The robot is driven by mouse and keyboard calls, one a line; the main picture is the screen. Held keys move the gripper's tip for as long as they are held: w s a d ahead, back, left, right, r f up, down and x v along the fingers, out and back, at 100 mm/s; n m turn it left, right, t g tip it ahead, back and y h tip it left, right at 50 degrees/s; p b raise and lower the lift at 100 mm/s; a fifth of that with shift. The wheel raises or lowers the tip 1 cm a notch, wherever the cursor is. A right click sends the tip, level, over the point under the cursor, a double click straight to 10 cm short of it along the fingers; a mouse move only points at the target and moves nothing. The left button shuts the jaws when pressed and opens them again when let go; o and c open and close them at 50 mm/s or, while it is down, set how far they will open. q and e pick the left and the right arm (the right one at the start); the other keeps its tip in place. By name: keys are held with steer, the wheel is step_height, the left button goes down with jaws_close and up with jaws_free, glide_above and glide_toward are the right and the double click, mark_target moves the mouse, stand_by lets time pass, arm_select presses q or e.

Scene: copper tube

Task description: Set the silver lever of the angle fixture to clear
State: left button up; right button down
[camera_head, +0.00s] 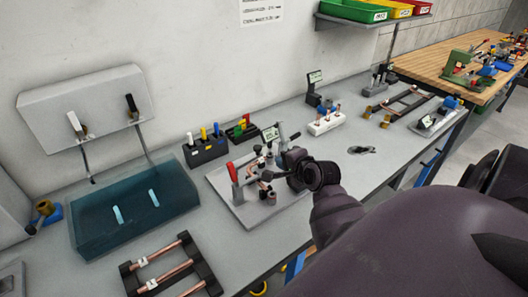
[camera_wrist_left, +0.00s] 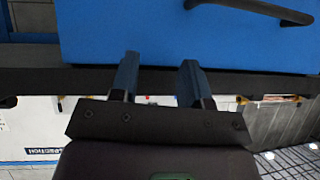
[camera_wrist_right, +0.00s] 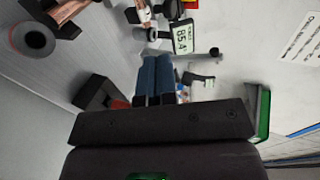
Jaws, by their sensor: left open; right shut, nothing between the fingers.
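The angle fixture sits on a light grey plate (camera_head: 228,203) on the bench in the head view, with an upright red handle (camera_head: 232,172) and a small display (camera_head: 270,133). In the right wrist view the display (camera_wrist_right: 184,37) is lit, and a silver lever (camera_wrist_right: 190,54) with a black knob (camera_wrist_right: 214,53) lies just beyond the fingertips. My right gripper (camera_wrist_right: 158,60) is shut and empty, close to the lever; contact cannot be told. In the head view my right wrist hides part of the fixture. My left gripper (camera_wrist_left: 158,72) is open and empty, facing a blue panel (camera_wrist_left: 190,40).
Left of the fixture are a teal bath (camera_head: 135,215) and a black rack with copper tubes (camera_head: 170,268). Behind stand a black holder with coloured handles (camera_head: 205,150) and a white block (camera_head: 326,122). Dark clips (camera_head: 362,150) lie to the right on clear bench.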

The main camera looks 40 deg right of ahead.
mark_target(260, 150)
steer(key=x, duration=0.9)
steer(key=shift+w+r, duration=0.25)
steer(key=shift+w, duration=0.1)
steer(key=shift+w+d+f, duration=0.1)
steer(key=shift+w+d, duration=0.1)
steer(key=shift+w, duration=0.45)
